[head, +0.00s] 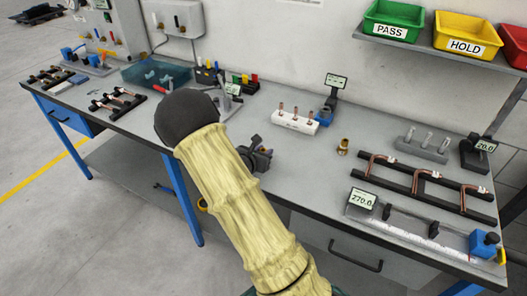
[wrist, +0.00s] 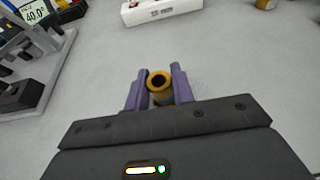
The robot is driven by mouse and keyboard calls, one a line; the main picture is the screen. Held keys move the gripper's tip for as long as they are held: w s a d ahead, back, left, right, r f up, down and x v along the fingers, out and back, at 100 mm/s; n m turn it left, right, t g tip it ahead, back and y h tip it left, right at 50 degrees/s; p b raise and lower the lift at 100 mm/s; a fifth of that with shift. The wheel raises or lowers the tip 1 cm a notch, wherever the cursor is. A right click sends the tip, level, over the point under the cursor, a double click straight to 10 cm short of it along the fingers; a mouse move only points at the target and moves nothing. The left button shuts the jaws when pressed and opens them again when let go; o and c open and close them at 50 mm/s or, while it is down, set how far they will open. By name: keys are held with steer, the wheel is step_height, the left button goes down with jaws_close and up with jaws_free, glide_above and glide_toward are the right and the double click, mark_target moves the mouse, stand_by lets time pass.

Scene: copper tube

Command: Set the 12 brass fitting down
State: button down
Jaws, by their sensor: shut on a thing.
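A brass fitting (wrist: 159,88) with a dark round bore stands upright between the two purple fingers of my gripper (wrist: 158,90) in the wrist view. The fingers are shut on its sides. Its lower end is partly hidden by the gripper body, so I cannot tell whether it touches the grey bench top.
A white block (head: 295,122) with copper pieces stands behind the bench's middle. A copper tube rack (head: 425,187) and a 270.0 gauge (head: 362,199) are right. Bare bench surrounds the held fitting.

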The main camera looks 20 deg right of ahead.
steer(key=shift+f, duration=0.2)
steer(key=c, duration=1.2)
jaws_free()
steer(key=shift+r, duration=0.1)
steer(key=shift+r, duration=0.15)
steer(key=b+v, duration=0.1)
steer(key=v, duration=1.1)
steer(key=shift+d, duration=0.1)
